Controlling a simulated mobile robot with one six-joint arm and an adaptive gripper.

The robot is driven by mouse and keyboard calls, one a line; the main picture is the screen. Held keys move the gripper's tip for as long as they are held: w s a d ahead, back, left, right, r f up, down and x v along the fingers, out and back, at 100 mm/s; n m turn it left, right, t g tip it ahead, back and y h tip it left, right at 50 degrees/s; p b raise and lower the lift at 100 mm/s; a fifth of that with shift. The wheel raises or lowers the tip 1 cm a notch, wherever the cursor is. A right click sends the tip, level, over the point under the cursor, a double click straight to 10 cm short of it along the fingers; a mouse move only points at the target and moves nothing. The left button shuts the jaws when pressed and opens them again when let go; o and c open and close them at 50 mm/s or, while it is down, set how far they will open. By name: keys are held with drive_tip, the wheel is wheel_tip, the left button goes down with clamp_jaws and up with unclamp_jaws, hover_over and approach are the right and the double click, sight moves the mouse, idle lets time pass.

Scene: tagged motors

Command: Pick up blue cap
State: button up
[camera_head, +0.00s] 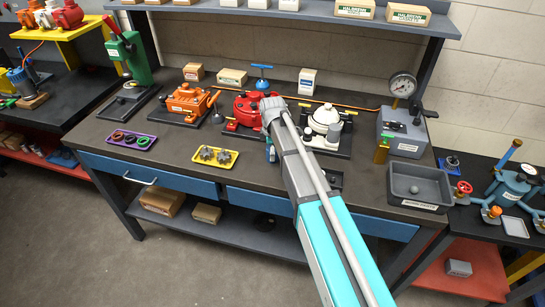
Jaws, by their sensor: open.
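I cannot pick out a blue cap for certain. A small blue piece (270,151) shows just left of my arm, in front of the red motor, and is partly hidden by the arm. A blue T-shaped piece (262,71) stands upright behind the red motor (249,108). My gripper (272,130) is at the far end of my arm, over the bench between the red motor and the white motor (324,121). It is open. Its fingers are mostly hidden by my arm, and I see nothing held.
An orange motor (187,101) and a green press (130,60) stand to the left. A purple tray (132,140) and a yellow tray (214,156) lie near the front edge. A grey bin (420,186) and a gauge unit (402,132) stand right.

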drive_tip(key=shift+f, duration=0.35)
idle(0.4)
drive_tip(key=c, duration=1)
